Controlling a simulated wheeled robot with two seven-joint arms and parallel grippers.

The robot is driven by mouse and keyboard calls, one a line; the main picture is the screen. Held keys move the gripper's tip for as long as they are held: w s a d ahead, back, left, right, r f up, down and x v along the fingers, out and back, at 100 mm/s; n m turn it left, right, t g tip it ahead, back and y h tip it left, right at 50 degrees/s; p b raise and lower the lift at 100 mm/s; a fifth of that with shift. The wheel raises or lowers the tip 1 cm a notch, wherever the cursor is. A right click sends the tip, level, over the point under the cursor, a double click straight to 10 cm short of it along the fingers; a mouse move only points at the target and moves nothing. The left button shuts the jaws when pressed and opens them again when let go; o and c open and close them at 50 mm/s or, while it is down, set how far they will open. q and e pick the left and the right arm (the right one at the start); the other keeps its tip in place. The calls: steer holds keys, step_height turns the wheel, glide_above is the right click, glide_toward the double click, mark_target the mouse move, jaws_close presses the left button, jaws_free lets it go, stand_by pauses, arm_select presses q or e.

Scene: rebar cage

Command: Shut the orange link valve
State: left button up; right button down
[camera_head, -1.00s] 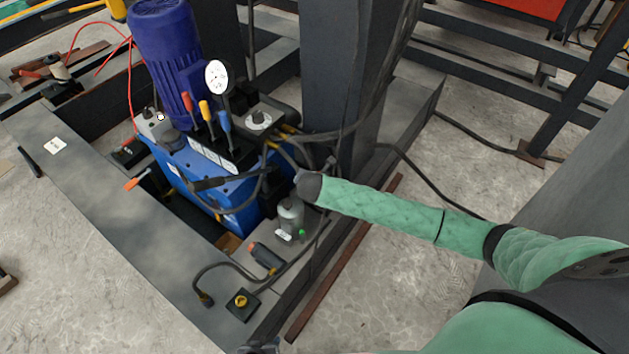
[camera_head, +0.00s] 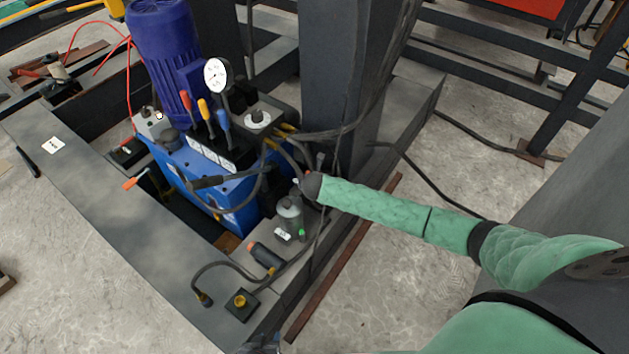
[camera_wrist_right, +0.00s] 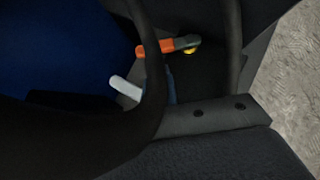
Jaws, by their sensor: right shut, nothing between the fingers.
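An orange lever (camera_wrist_right: 165,46) with a yellow pivot lies nearly level in the right wrist view, behind a dark curved hose. I cannot make out the orange link valve for certain in the head view. My right arm reaches in from the right, and its dark end (camera_head: 312,186) is beside the hoses and the small grey cylinder (camera_head: 289,212). My right gripper's fingers are shut and empty, but hard to make out. A dark bit of my left gripper (camera_head: 262,347) shows at the bottom edge; its fingers are not clear.
A blue hydraulic unit (camera_head: 177,165) with a gauge (camera_head: 215,75) and coloured levers stands left of a dark column (camera_head: 335,85). Loose hoses crowd the arm's end. A white-ended handle (camera_wrist_right: 125,88) is near the orange lever. Concrete floor lies open at the lower left.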

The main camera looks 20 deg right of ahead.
mark_target(310, 172)
arm_select(q)
steer(key=shift+f, duration=0.2)
arm_select(e)
steer(key=shift+x, duration=1.45)
arm_select(q)
steer(key=shift+r, duration=0.2)
arm_select(e)
steer(key=shift+a+r, duration=0.1)
